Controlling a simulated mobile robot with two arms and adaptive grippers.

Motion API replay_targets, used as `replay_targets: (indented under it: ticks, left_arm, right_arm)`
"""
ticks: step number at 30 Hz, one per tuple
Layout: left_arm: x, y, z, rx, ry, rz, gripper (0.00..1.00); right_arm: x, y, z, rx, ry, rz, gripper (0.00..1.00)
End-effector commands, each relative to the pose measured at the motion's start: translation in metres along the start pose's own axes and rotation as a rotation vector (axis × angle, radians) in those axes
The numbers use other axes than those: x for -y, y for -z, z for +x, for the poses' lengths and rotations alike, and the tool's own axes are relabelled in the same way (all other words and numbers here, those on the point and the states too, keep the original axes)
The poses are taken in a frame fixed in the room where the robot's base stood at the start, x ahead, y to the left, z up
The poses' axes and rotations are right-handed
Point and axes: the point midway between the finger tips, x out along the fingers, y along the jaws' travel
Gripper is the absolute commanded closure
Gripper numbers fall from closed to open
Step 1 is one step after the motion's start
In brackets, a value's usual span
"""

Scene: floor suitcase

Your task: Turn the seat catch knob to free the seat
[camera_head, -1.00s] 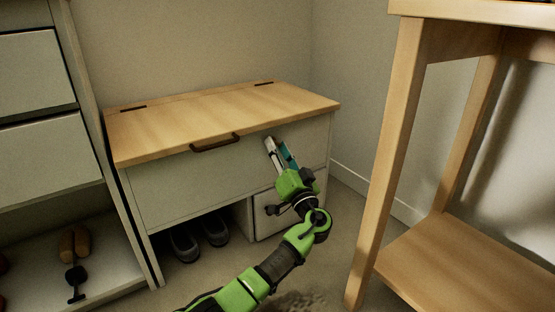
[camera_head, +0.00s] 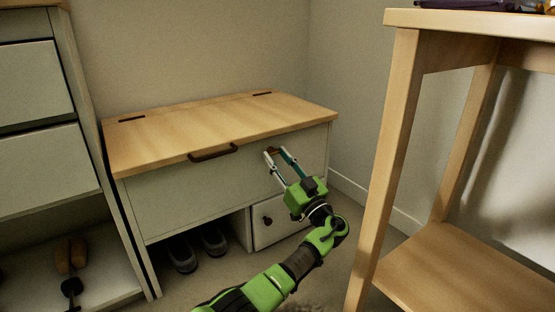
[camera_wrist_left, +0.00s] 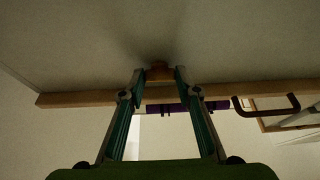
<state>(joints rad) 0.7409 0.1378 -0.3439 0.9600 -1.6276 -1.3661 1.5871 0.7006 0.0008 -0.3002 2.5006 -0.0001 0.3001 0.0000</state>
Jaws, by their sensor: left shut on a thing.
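The seat (camera_head: 205,122) is a light wooden lid, lying flat and closed on a white bench, with a dark bar handle (camera_head: 213,153) at its front edge. The seat catch knob is a small brown piece (camera_head: 273,150) on the bench's front panel, right of the handle. My left gripper (camera_head: 277,152) reaches it from the front right, its two long fingers on either side. In the left wrist view, the knob (camera_wrist_left: 160,72) sits between the fingertips, and the gripper is shut on it. The fingertips partly hide the knob. My right gripper is not in view.
Grey shoes (camera_head: 198,247) stand under the bench, beside a small drawer (camera_head: 280,219) with a dark knob. A wooden table (camera_head: 391,160) stands close on the right of my left arm. A white drawer unit (camera_head: 45,159) stands on the left.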

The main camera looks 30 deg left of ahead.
Motion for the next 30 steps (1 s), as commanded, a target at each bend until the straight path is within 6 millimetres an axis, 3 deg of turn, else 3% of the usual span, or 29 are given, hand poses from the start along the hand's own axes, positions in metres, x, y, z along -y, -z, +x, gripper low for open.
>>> replay_targets:
  ticks: [11,12,14,30]
  left_arm:
    - [-0.0002,-0.0008,-0.0013,0.002,0.001,-0.006,0.91]
    - [-0.0002,-0.0008,-0.0013,0.002,0.001,-0.006,0.65]
    - [-0.0002,-0.0007,-0.0011,0.002,0.001,-0.006,0.53]
    - [0.0005,-0.0001,-0.0001,0.000,-0.006,0.013,0.53]
  right_arm:
    - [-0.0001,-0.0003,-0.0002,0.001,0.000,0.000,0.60]
    - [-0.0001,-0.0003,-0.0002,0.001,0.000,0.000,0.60]
    - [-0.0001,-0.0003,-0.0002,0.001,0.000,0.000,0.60]
    - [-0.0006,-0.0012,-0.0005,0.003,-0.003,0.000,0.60]
